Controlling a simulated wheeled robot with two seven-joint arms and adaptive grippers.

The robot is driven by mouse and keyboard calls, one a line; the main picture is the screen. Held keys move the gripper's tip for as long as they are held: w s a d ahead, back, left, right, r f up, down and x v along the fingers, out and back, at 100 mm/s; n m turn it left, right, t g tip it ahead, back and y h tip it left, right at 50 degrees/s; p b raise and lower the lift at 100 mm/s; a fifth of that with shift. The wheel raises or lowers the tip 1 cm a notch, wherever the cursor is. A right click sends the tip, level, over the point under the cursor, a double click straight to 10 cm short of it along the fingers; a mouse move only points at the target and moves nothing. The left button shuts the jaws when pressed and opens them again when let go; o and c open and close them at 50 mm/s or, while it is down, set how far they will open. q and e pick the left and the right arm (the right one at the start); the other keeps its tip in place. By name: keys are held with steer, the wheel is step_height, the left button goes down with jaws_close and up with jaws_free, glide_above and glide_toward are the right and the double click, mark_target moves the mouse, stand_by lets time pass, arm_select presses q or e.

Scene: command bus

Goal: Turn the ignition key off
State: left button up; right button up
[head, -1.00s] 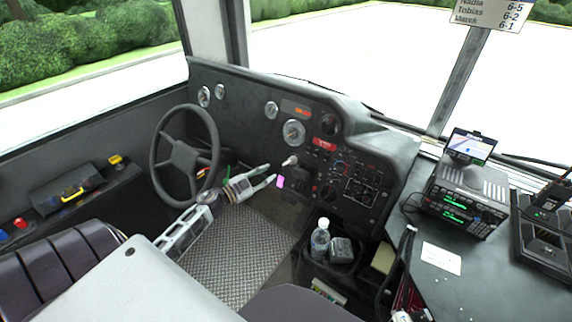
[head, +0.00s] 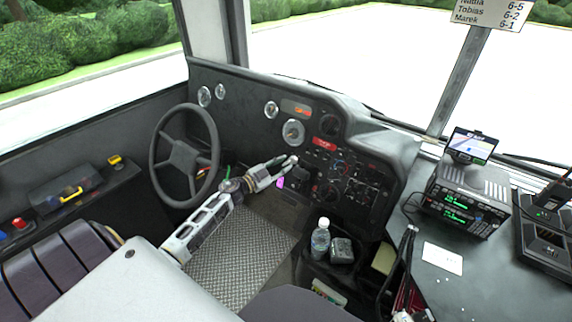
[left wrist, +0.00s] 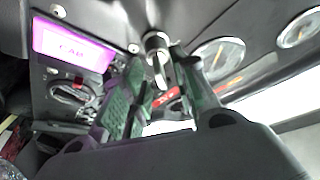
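The ignition key (left wrist: 157,50) shows in the left wrist view as a silver metal piece standing out from the dark dashboard, beside the pink lit label marked CAB (left wrist: 72,45). My left gripper (left wrist: 158,72) reaches it with green-padded fingers on either side, a gap still visible between them; I see no clear grip on it. In the head view my left gripper (head: 282,168) is at the dashboard right of the steering wheel, and its fingers partly cover the key area. The pink label (head: 280,183) is just below. My right gripper is not in view.
The steering wheel (head: 184,157) stands left of my left forearm. Knobs and switches (head: 345,180) crowd the panel to the right. A water bottle (head: 320,238) stands in a holder below. A radio console (head: 460,200) is at right.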

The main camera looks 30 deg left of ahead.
arm_select(q)
steer(key=shift+x, duration=1.1)
steer(key=shift+c, duration=0.4)
jaws_close()
